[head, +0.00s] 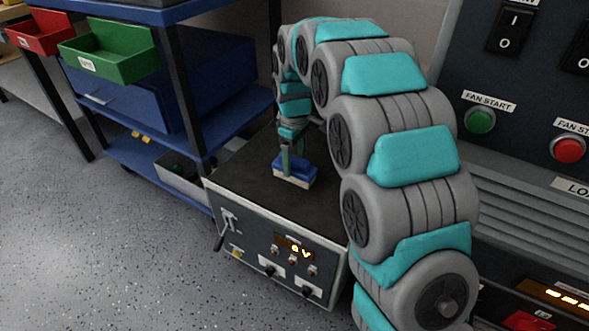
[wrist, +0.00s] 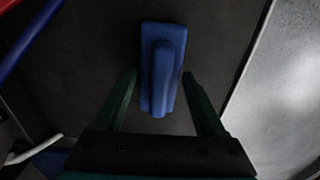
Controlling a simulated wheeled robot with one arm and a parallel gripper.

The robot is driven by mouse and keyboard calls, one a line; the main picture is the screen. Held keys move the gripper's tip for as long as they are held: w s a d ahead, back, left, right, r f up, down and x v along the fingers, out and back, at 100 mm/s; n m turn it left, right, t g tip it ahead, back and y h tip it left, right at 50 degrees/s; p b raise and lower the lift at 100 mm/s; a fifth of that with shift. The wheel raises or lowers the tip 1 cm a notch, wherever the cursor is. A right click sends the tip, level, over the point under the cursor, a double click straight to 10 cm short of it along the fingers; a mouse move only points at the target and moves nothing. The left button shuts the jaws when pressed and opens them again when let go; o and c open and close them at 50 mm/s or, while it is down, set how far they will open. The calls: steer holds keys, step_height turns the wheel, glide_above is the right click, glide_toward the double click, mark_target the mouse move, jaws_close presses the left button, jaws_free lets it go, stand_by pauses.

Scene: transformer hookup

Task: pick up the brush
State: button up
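The brush (head: 297,174) is a blue block with a raised grip and a pale underside. It rests on the dark top of a control box in the head view. In the wrist view the brush (wrist: 162,65) lies lengthwise, with its narrower raised grip along the middle. My gripper (head: 292,158) points down right at the brush. In the wrist view my gripper (wrist: 160,76) is open, with one green finger on each side of the brush. Gaps show between the fingers and the raised grip. I cannot tell the exact fingertip height.
The control box (head: 243,178) has a lit display, knobs and a lever on its front. A blue shelf (head: 185,10) with a green bin (head: 110,57) and a red bin (head: 40,35) stands left. A dark panel (head: 535,75) with buttons stands right. Grey floor (head: 90,240) is open at front left.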

mark_target(295, 157)
jaws_close()
stand_by(0.3)
steer(key=shift+r, duration=0.1)
steer(key=shift+r, duration=1.55)
steer(key=shift+s+r, duration=0.15)
steer(key=shift+r, duration=0.05)
steer(key=s+d+r, duration=0.1)
steer(key=s+d, duration=0.1)
steer(key=s, duration=1.3)
steer(key=shift+s+d+r, duration=0.2)
steer(key=shift+s+d, duration=0.05)
steer(key=shift+s, duration=0.05)
